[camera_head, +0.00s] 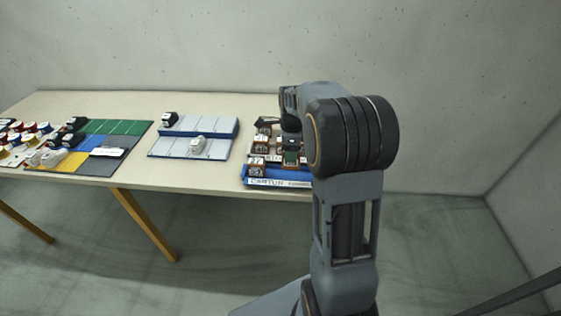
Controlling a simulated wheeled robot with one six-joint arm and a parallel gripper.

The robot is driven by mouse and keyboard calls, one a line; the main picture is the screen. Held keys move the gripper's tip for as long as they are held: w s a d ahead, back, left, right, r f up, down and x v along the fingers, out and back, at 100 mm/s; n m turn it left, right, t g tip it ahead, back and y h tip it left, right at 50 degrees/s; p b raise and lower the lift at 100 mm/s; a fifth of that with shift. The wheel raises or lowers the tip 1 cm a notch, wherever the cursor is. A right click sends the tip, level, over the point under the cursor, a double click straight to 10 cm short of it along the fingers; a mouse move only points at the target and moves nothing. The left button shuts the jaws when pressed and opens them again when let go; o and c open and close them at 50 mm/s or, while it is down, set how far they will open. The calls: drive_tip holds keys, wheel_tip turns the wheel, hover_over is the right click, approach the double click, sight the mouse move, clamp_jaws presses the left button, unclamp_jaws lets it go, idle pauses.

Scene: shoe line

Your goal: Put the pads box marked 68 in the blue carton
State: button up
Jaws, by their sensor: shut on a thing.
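The blue carton (247,178) sits at the right end of the table, with a white label strip along its front reading roughly "CARTON". Several small brown boxes (257,161) with white labels stand in it; their numbers are too small to read. My arm reaches over the carton from the right and hides its right part. My gripper (291,149) points down over the carton, partly hidden by my own arm. It is shut on a small dark box (291,158) among the brown boxes. I cannot read a 68 on it or tell whether it touches the carton floor.
Left of the carton is a blue-grey panelled tray (219,127) with a black shoe (169,118) and a white shoe (198,145). Further left lies a coloured mat (118,127) with shoes and several small items. The bare table (130,104) shows along the back.

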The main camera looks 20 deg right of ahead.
drive_tip(key=shift+w+a+f, duration=0.3)
drive_tip(key=shift+w+f, duration=0.35)
drive_tip(key=shift+f, duration=0.75)
drive_tip(key=shift+w+a+f, duration=0.25)
drive_tip(key=shift+w+f, duration=0.4)
drive_tip(key=shift+f, duration=0.8)
drive_tip(key=shift+w+a+f, duration=0.3)
drive_tip(key=shift+w+f, duration=0.35)
drive_tip(key=shift+f, duration=0.75)
drive_tip(key=shift+f, duration=0.2)
drive_tip(key=o, duration=0.9)
drive_tip(key=shift+o, duration=0.2)
